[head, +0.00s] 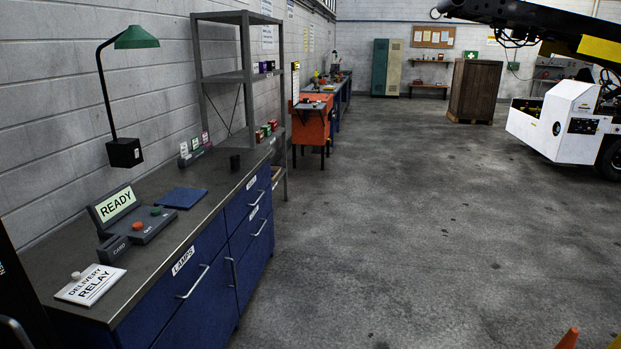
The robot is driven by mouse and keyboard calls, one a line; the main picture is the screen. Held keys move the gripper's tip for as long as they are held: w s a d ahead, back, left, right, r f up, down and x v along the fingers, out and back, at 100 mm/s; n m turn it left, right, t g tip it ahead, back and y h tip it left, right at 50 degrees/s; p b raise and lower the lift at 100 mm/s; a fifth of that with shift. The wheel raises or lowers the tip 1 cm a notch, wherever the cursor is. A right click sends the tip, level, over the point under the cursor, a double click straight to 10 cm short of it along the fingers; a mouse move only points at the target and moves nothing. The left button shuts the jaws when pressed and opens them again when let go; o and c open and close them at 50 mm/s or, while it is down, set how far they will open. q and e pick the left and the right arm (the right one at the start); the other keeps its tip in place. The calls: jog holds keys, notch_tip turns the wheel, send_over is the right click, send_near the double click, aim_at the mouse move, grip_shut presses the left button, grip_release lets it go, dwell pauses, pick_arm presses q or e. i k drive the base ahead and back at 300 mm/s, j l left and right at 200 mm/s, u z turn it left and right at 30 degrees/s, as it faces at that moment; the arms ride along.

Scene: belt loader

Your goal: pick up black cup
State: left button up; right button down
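A small dark upright object that looks like the black cup (235,162) stands on the grey top of the blue workbench (150,262). It is near the bench's far end, close to the front edge, to the right of a blue mat. It is small in the picture, and I cannot make out a handle or its inside. Neither of my grippers shows in the head view.
A metal shelf (226,77) stands behind. The floor (400,230) to the right is clear; an orange cone (568,339) is at the bottom right.

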aim_at(235, 160)
jog(key=i, duration=1.65)
jog(key=i+l, duration=0.1)
jog(key=i, duration=1.6)
jog(key=j+u, duration=0.05)
jog(key=j, duration=0.05)
